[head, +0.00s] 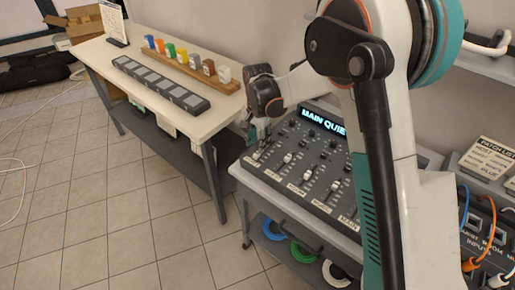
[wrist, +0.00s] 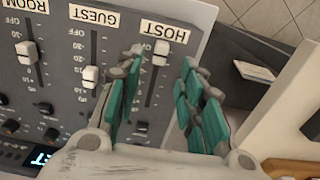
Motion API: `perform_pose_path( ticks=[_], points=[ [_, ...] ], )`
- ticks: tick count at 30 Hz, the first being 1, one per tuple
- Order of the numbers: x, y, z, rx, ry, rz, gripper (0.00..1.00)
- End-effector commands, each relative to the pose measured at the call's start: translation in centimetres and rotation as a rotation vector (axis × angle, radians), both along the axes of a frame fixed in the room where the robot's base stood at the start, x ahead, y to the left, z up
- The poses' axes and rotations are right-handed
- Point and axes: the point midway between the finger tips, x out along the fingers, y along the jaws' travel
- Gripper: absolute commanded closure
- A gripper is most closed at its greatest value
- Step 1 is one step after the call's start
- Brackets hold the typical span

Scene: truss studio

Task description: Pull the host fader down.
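The mixer panel (head: 318,160) lies below my gripper, its display reading "MAIN QUIE", the rest hidden behind my arm. In the wrist view, the host fader's pale cap (wrist: 161,48) sits at the OFF end of its slot, close to the HOST label (wrist: 165,31). My gripper (wrist: 163,60) is open, its teal-padded fingers spread either side of the host slot. The cap lies between or just beyond the fingertips; I see no clear contact. In the head view, my gripper (head: 258,138) is over the panel's left end.
The guest fader cap (wrist: 90,75) stands beside my left finger, with the room fader cap (wrist: 26,48) further left. A white table (head: 150,55) with coloured blocks is left of the mixer. A patch panel (head: 490,160) with cables is at right.

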Motion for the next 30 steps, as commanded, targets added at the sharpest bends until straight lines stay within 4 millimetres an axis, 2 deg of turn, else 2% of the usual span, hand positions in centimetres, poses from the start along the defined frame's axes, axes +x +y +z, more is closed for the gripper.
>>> perform_pose_path(
  ticks=[1,6,12,30],
  points=[
    [-0.1,0.0,1.2,0.000,0.000,0.000,0.65],
    [-0.1,0.0,4.4,0.001,0.001,0.001,0.65],
    [0.0,0.1,6.5,0.001,0.001,0.001,0.65],
    [-0.1,0.0,7.3,0.002,-0.001,0.003,0.65]
  ],
)
